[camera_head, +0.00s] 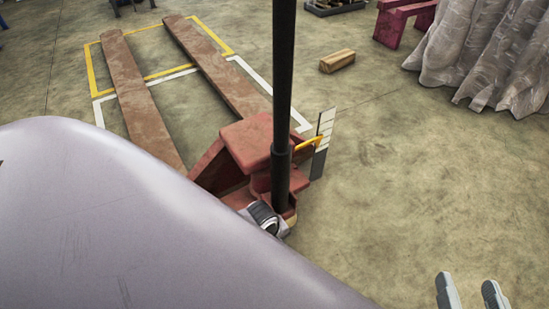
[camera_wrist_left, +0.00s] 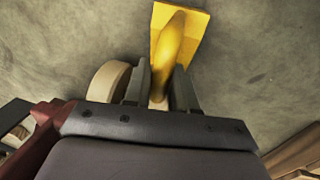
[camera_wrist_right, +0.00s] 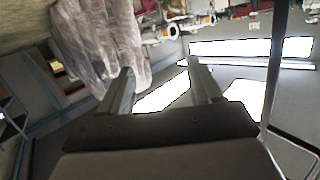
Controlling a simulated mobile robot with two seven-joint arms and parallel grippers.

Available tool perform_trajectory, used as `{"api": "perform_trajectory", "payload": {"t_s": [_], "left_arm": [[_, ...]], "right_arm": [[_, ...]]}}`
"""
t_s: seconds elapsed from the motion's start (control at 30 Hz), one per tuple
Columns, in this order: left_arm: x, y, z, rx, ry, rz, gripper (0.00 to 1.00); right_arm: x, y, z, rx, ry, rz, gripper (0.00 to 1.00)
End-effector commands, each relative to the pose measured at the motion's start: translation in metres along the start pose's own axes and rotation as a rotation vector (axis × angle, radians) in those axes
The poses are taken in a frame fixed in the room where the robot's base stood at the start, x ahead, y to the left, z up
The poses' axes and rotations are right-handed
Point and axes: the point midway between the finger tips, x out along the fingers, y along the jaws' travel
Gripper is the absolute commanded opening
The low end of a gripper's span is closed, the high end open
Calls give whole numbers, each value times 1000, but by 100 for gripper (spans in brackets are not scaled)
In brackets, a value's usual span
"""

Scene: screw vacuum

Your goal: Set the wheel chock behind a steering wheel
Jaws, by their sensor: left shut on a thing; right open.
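The yellow wheel chock (camera_wrist_left: 190,25) is in my left gripper (camera_wrist_left: 168,95), as the left wrist view shows. Both fingers are shut on its raised yellow part, over the concrete floor. A pale beige wheel (camera_wrist_left: 105,85) stands just left of the fingers; a finger hides any contact between chock and wheel. In the head view the red pallet jack (camera_head: 247,140) stands with its black handle (camera_head: 283,90) upright. My grey left arm covers much of the lower left there. My right gripper (camera_head: 473,291) is open and empty at the lower right; its fingers also show in the right wrist view (camera_wrist_right: 165,85).
A yellow bar and a striped plate (camera_head: 323,145) stand at the jack's right side. The brown forks (camera_head: 135,90) extend back over floor markings. A wooden block (camera_head: 337,61), a magenta stand (camera_head: 400,25) and a grey draped cover (camera_head: 490,50) lie back right.

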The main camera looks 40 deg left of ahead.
Motion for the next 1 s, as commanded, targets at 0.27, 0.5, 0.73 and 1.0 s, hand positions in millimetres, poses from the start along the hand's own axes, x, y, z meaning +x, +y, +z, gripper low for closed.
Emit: {"api": "perform_trajectory", "payload": {"t_s": [0.27,0.5,0.73,1.0], "left_arm": [[3,-1,0,0,0,-1,51],[2,-1,0,0,0,-1,51],[-17,0,0,0,0,0,51],[-68,1,0,1,1,1,51]], "right_arm": [[0,0,1,-4,0,2,64],[0,0,0,-3,1,1,64],[2,-4,-6,40,-21,-15,64],[16,-19,-8,191,-114,-78,64]]}}
